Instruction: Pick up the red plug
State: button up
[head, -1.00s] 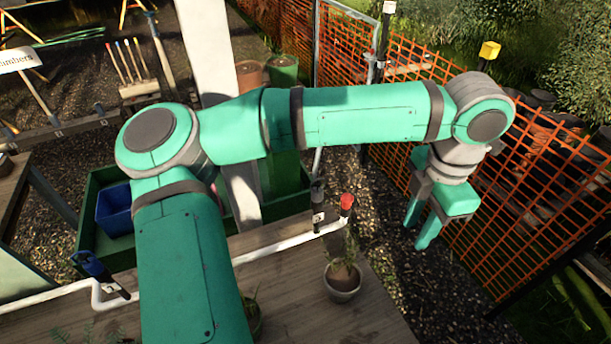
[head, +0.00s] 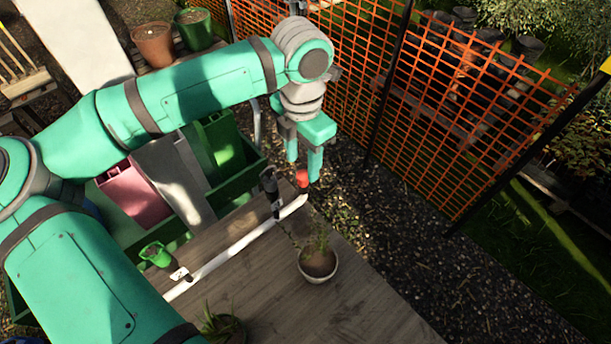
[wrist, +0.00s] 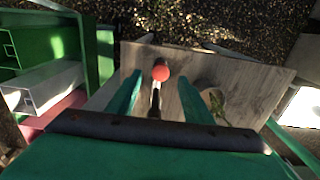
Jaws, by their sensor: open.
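The red plug (head: 302,178) sits at the far end of the white pipe (head: 235,245), near the table's far corner, partly hidden by a finger in the head view. In the wrist view the red plug (wrist: 161,71) appears as a round red top between the fingertips. My gripper (head: 303,168) is open, with its two green fingers pointing down close above the plug. In the wrist view the open gripper (wrist: 159,78) has one finger on each side of it, with visible gaps. I cannot tell the exact height between fingertips and plug.
A dark upright fitting (head: 270,185) stands just left of the plug. A potted plant (head: 318,264) stands on the wooden table (head: 260,300) nearby. A small green pot (head: 155,254) is farther left. Orange mesh fencing (head: 480,120) stands behind, beyond gravel.

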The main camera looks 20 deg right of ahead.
aim_at(304, 174)
jog(key=shift+a+f, duration=0.25)
jog(key=shift+f, duration=0.35)
jog(key=f, duration=0.3)
jog(key=shift+s+d+f, duration=0.15)
jog(key=shift+d, duration=0.15)
jog(key=shift+w+f, duration=0.2)
jog(key=shift+f, duration=0.3)
jog(key=shift+w, duration=0.1)
jog(key=c, duration=0.8)
jog(key=shift+d, duration=0.1)
jog(key=c, duration=0.3)
